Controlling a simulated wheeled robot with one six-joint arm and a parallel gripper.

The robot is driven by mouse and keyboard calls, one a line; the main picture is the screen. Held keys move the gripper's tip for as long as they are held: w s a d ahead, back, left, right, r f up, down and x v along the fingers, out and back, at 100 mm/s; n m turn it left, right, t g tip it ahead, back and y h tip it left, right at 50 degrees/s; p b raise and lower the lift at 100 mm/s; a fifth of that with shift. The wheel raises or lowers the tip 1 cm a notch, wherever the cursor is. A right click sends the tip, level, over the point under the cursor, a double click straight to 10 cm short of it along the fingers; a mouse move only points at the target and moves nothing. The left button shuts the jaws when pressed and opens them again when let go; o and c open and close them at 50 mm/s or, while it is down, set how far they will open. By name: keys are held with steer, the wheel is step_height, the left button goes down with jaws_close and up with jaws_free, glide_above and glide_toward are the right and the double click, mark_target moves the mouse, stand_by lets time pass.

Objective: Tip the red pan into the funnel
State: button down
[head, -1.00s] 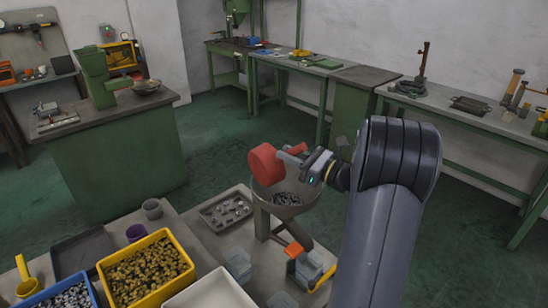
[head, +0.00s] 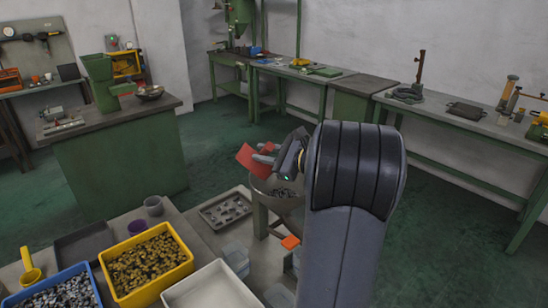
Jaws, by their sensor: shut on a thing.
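The red pan (head: 251,160) is tilted above the left part of the funnel rim in the head view. My gripper (head: 266,154) is shut on it, on the pan's right side. My arm covers the funnel's right part. The inside of the pan is not clearly visible, so I cannot tell what is in it. I see no pieces falling.
A yellow bin (head: 188,269) of brass-coloured parts, a blue bin (head: 62,301) of grey parts and a white tray (head: 212,296) stand on the near table. A shallow grey tray (head: 226,209) with metal parts lies left of the funnel. Open green floor lies beyond.

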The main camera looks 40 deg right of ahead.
mark_target(251, 170)
steer(key=a+f+n+b, duration=0.1)
steer(key=b, duration=0.1)
steer(key=a+f+n+g+h+b, duration=0.1)
steer(key=a+n, duration=0.1)
steer(key=shift+f+b, duration=0.25)
steer(key=shift+b, duration=0.15)
steer(key=shift+w+a+f+n+h+b, duration=0.1)
steer(key=shift+a+f+n+h+b, duration=0.4)
steer(key=shift+b, duration=0.5)
steer(key=shift+a+f+n+g+b, duration=0.1)
steer(key=shift+a+n+g+b, duration=0.15)
steer(key=shift+n+b, duration=0.2)
steer(key=shift+a+r+n+g+h+b, duration=0.15)
steer(key=shift+n+h+b, duration=0.15)
steer(key=shift+n+h, duration=0.15)
steer(key=shift+a+r+n+g+h+b, duration=0.1)
steer(key=shift+r+n+h+b, duration=0.05)
steer(key=shift+n+h+b, duration=0.2)
